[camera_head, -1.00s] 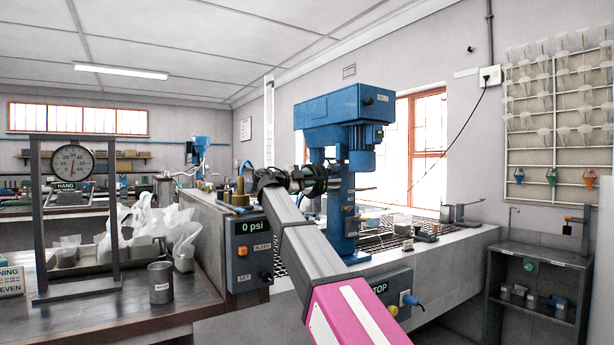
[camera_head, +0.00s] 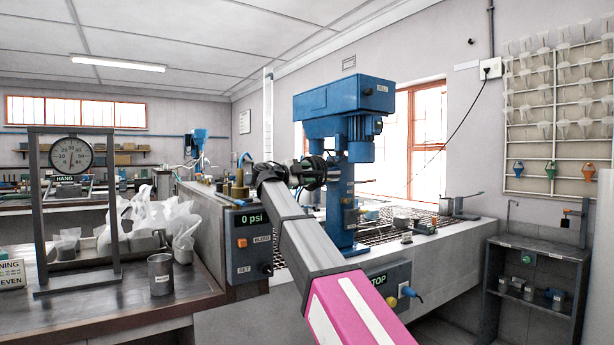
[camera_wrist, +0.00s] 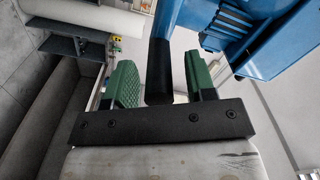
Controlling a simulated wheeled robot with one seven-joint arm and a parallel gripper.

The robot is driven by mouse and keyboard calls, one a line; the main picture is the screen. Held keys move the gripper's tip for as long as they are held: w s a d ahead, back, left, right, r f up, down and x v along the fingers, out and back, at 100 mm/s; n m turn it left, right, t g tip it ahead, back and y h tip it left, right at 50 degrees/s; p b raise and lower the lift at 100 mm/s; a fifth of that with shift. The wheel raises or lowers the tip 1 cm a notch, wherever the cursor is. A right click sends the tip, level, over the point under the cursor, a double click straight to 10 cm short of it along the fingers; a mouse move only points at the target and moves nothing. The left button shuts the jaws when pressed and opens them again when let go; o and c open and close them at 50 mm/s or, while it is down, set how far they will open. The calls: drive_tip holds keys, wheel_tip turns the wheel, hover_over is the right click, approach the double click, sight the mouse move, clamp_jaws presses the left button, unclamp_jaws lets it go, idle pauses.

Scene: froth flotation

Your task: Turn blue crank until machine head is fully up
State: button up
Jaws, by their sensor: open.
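The blue flotation machine (camera_head: 344,120) stands on the bench at the middle of the head view, its motor head at the top of a blue column. In the wrist view, a black handle grip (camera_wrist: 158,72) on the end of a blue crank bar (camera_wrist: 168,18) lies between my gripper's green-padded fingers (camera_wrist: 160,84). The fingers are open, with gaps visible on both sides of the grip. In the head view my gripper (camera_head: 318,173) is in front of the machine's column, below its head. The crank cannot be made out there, behind my wrist.
A control box reading 0 psi (camera_head: 250,240) is left of my arm, and a box marked TOP (camera_head: 385,285) is on the bench front at right. A metal grating (camera_head: 400,225) surrounds the machine. A dial scale (camera_head: 72,155) and white bags stand on the left table.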

wheel_tip(320, 180, up, 4)
drive_tip(key=shift+w+a+r, duration=0.1)
drive_tip(key=shift+r, duration=0.05)
drive_tip(key=s+a+r, duration=0.6)
drive_tip(key=s+a, duration=0.2)
drive_tip(key=shift+s+r, duration=0.3)
drive_tip(key=shift+r, duration=0.05)
